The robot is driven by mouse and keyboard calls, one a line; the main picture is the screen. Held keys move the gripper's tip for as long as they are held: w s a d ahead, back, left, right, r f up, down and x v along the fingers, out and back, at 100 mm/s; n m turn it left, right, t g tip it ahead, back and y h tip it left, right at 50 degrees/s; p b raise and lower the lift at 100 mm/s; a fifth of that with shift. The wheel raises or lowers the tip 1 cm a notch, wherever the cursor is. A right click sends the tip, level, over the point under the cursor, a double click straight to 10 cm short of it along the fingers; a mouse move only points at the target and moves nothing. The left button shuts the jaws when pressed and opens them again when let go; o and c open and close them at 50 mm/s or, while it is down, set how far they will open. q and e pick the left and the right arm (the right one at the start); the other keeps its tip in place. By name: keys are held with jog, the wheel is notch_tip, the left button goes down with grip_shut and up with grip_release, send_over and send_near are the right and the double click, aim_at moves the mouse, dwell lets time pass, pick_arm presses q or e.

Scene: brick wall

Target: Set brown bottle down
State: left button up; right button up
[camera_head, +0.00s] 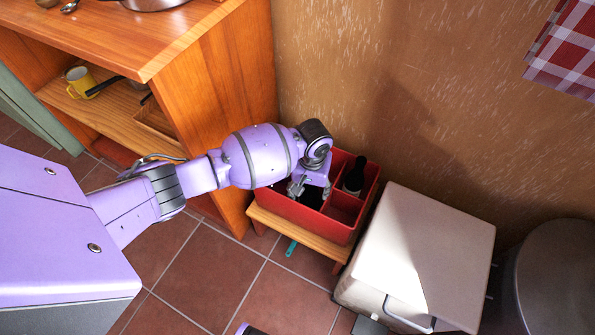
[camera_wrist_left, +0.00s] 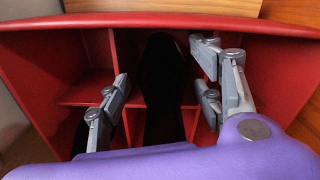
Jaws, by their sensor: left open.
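A dark, nearly black bottle (camera_wrist_left: 162,85) lies between the spread fingers of my left gripper (camera_wrist_left: 160,95) in the left wrist view, inside a compartment of the red crate (camera_wrist_left: 80,50). In the head view my left gripper (camera_head: 309,190) reaches down into the left part of the red crate (camera_head: 291,211), with a dark shape (camera_head: 313,198) by its fingers. The fingers are open, with gaps beside the bottle. Another dark bottle (camera_head: 354,178) stands upright in the crate's back right compartment. The bottles look black, so brown cannot be confirmed. My right gripper is out of view.
The crate rests on a low wooden stool (camera_head: 296,232) against the wall. A wooden shelf unit (camera_head: 215,105) with a yellow mug (camera_head: 80,80) stands left. A white-topped box (camera_head: 425,245) is close on the right, with a grey bin (camera_head: 555,280) beyond.

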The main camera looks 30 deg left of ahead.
pick_arm(q)
notch_tip(320, 180, up, 12)
jog(key=p, duration=0.4)
jog(key=shift+f, duration=0.2)
jog(key=shift+r, duration=0.4)
